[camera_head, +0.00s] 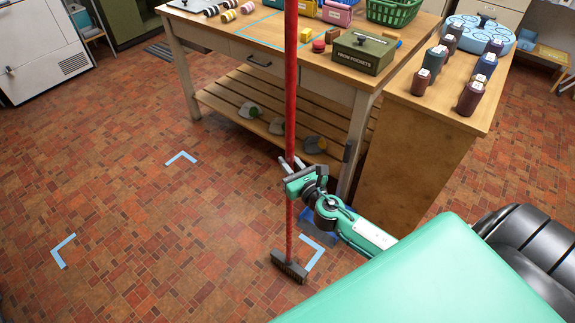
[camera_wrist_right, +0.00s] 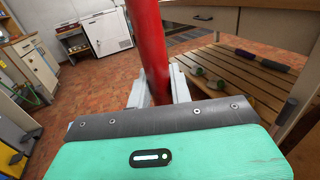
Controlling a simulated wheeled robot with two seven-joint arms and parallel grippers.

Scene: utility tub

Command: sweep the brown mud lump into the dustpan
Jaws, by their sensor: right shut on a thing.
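My right gripper (camera_head: 292,168) is shut on the red handle of a broom (camera_head: 291,90). The handle stands nearly upright, and the dark brush head (camera_head: 289,267) is at the floor. In the right wrist view the red handle (camera_wrist_right: 150,50) rises between the two fingers. A blue thing (camera_head: 318,234) on the floor is partly hidden behind my right arm; it may be the dustpan, but I cannot tell. I see no brown mud lump in either view. My left gripper is not in view.
A wooden workbench (camera_head: 215,45) with a slatted lower shelf (camera_head: 225,100) stands behind the broom. A side cabinet (camera_head: 425,140) bears several bottles. Light blue corner marks (camera_head: 181,157) lie on the brick-patterned floor. The floor at left is clear.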

